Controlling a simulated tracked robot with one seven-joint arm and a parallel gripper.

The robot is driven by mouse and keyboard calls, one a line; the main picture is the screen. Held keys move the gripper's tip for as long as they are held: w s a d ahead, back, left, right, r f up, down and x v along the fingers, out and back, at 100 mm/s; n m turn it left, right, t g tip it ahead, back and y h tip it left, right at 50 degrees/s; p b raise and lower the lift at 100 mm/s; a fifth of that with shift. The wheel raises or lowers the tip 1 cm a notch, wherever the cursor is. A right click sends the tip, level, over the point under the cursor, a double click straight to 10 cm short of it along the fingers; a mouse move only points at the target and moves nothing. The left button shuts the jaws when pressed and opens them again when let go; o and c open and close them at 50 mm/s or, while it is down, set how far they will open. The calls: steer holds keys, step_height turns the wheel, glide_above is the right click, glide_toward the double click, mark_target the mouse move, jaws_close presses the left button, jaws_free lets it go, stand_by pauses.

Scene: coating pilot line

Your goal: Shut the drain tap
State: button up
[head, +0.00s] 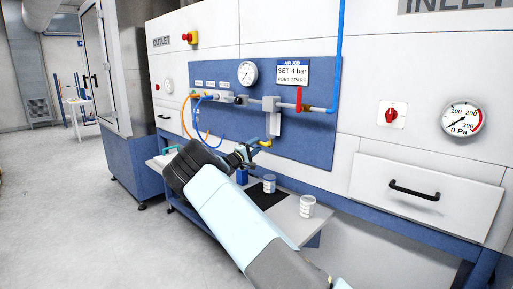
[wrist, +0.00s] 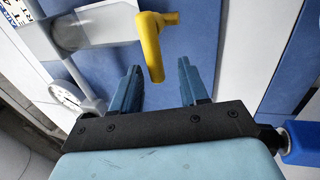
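My gripper (wrist: 159,67) is open and empty. Its two blue fingers stand on either side of the handle's lower end in the wrist view, with gaps on both sides. I cannot tell whether the handle is deep between the fingertips or just ahead of them. In the head view my gripper (head: 252,150) partly hides the tap.
A red lever (head: 298,99) and a gauge (head: 247,73) sit on the air line above. Blue and orange hoses (head: 186,118) hang left. A drawer handle (head: 414,190) projects at right.

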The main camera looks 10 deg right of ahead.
steer(key=v, duration=1.3)
steer(key=shift+a, duration=0.35)
steer(key=shift+s+f, duration=0.1)
steer(key=shift+s, duration=0.1)
